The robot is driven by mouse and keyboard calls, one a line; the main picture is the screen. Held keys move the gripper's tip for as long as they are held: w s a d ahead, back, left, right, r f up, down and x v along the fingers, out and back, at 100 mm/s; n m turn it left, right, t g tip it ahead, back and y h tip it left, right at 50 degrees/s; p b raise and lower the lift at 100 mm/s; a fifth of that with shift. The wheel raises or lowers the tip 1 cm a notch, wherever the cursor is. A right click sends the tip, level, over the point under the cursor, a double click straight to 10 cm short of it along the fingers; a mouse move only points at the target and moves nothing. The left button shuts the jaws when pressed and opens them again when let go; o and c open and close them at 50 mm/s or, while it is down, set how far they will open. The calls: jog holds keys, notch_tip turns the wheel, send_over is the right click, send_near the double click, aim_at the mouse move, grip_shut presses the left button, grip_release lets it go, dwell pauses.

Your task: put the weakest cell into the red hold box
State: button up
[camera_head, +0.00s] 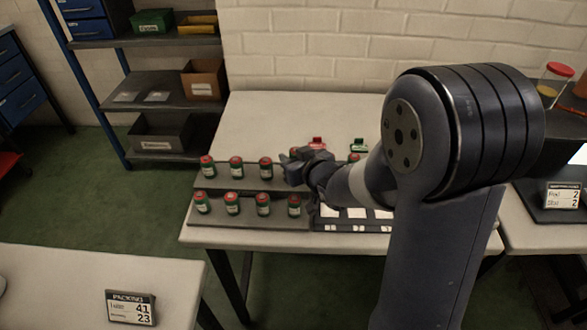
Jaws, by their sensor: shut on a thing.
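Several cells, small green cylinders with red caps and pale labels, stand upright in two rows on a dark stepped rack. The back row includes a cell (236,167) and the front row a cell (263,204). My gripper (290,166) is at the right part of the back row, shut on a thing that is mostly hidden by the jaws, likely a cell. No readings on the cells are legible.
A dark panel with white squares (357,213) lies right of the rack, partly behind my arm. The pale table (265,115) is clear behind the rack. Shelves with bins (160,132) stand at left. A packing sign (131,308) stands on the near-left table.

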jog(key=shift+f, duration=1.65)
jog(key=shift+f+b, duration=0.2)
jog(key=shift+b, duration=0.25)
jog(key=o, duration=1)
jog(key=shift+p, duration=0.3)
